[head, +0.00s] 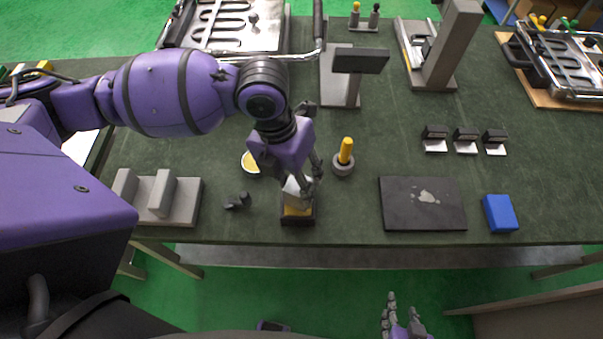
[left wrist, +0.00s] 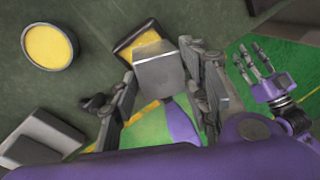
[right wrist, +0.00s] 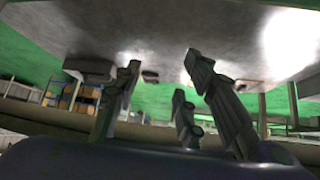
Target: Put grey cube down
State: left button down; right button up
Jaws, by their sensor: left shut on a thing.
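The grey cube (head: 297,186) is held by my left gripper (head: 301,180), just above a small black block with a yellow top (head: 298,214) near the table's front edge. In the left wrist view the cube (left wrist: 160,72) sits between the fingers of my left gripper (left wrist: 168,85) and partly covers the black and yellow block (left wrist: 135,42). Whether the cube touches the block is unclear. My right gripper (head: 398,322) is low in front of the table, and in the right wrist view its fingers (right wrist: 165,85) are spread and empty.
A yellow round dish (head: 251,163) and a yellow-handled peg (head: 344,158) stand near the left gripper. Small dark parts (head: 238,201) and a grey slotted block (head: 160,199) lie to the left. A dark plate (head: 422,204) and a blue block (head: 500,213) lie to the right.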

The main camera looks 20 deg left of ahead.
pick_arm(q)
jog(key=shift+s+d+r, duration=0.15)
jog(key=shift+s, duration=0.15)
jog(key=shift+r, duration=0.1)
jog(key=shift+w+a, duration=0.15)
jog(key=shift+a, duration=0.05)
jog(key=c, duration=1.4)
grip_release()
jog(key=shift+w+a+f, duration=0.1)
jog(key=shift+w+f, duration=0.1)
jog(key=shift+f, duration=0.1)
jog(key=shift+o, duration=2.1)
jog(key=shift+s, duration=0.1)
jog(key=shift+r, duration=0.25)
notch_tip(320, 180, up, 12)
jog(key=a, duration=0.2)
jog(key=shift+p, duration=0.4)
pick_arm(e)
jog(key=shift+w+a+r, duration=0.25)
jog(key=shift+r, duration=0.35)
